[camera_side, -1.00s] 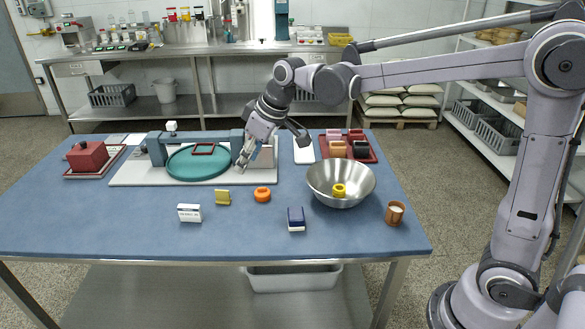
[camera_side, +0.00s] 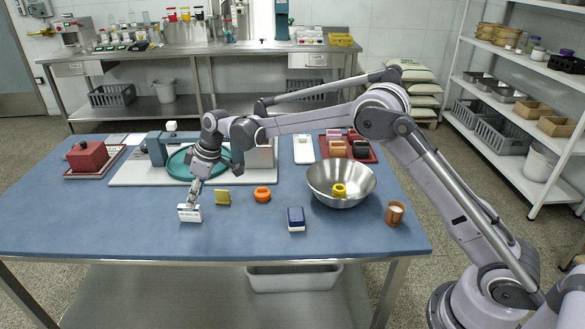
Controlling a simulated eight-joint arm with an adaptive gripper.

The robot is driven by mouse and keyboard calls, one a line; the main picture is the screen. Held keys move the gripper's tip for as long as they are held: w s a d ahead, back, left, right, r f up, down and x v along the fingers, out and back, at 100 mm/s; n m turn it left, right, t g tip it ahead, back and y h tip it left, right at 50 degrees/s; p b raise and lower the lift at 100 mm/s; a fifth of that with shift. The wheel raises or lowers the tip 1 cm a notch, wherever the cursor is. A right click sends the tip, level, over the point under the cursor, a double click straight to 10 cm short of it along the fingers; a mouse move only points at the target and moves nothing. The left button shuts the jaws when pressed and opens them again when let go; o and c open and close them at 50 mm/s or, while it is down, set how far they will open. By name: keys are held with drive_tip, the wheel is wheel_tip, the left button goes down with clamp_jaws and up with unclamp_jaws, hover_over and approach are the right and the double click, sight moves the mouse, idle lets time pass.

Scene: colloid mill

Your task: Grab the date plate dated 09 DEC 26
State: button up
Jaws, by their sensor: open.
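A small white block with a dark stripe or print (camera_side: 185,216) stands on the blue table at the front left. Its lettering is too small to read, so I cannot tell whether it carries 09 DEC 26. My gripper (camera_side: 191,207) points down at this block, with its fingertips at the block's top edge. The gripper is open. I cannot tell whether the fingers are around the block or just above it.
A steel bowl (camera_side: 358,184) with a yellow piece (camera_side: 339,191) and a brown cup (camera_side: 395,213) are on the right. The front-left table is clear.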

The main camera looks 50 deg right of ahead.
sight(191, 220)
drive_tip(key=shift+x, duration=1.6)
drive_tip(key=shift+w+x, duration=0.25)
drive_tip(key=shift+x, duration=1)
drive_tip(key=shift+w+x, duration=0.2)
drive_tip(key=shift+x, duration=1.05)
drive_tip(key=shift+r, duration=0.15)
clamp_jaws()
